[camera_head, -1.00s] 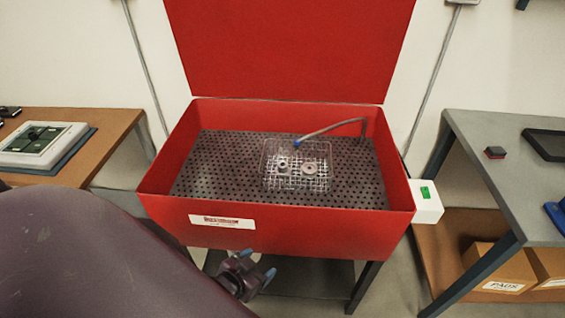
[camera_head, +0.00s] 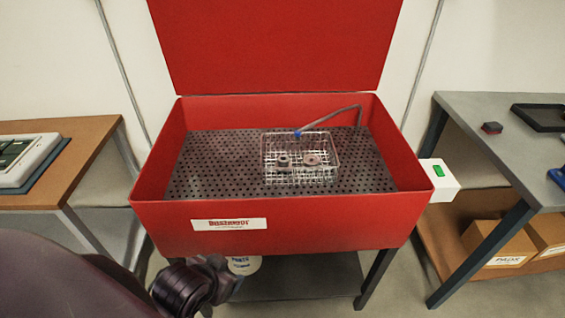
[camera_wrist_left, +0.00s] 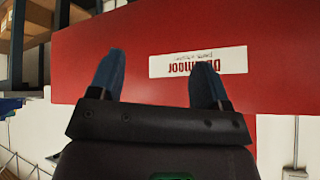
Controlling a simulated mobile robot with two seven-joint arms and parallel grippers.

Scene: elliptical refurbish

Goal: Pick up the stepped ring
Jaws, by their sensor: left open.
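A wire basket (camera_head: 328,143) sits on the perforated floor of the red parts washer and holds two small round metal parts. The left part (camera_head: 283,160) is smaller and looks raised in the middle. The right part (camera_head: 311,159) is a wider, flatter ring with a centre hole. I cannot tell for sure which is the stepped ring. My left gripper (camera_wrist_left: 158,75) is open and empty, its blue fingers facing the washer's red front panel. In the head view, my left wrist is low in front of the washer, outside and below its rim; its fingertips are not clear there. My right gripper is not in view.
The red washer (camera_head: 300,235) has its lid up and high walls around the basket. A grey hose (camera_head: 335,117) with a blue tip arches over the basket. A white box (camera_head: 440,180) juts from its right side. Benches stand left (camera_head: 95,133) and right (camera_head: 465,110).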

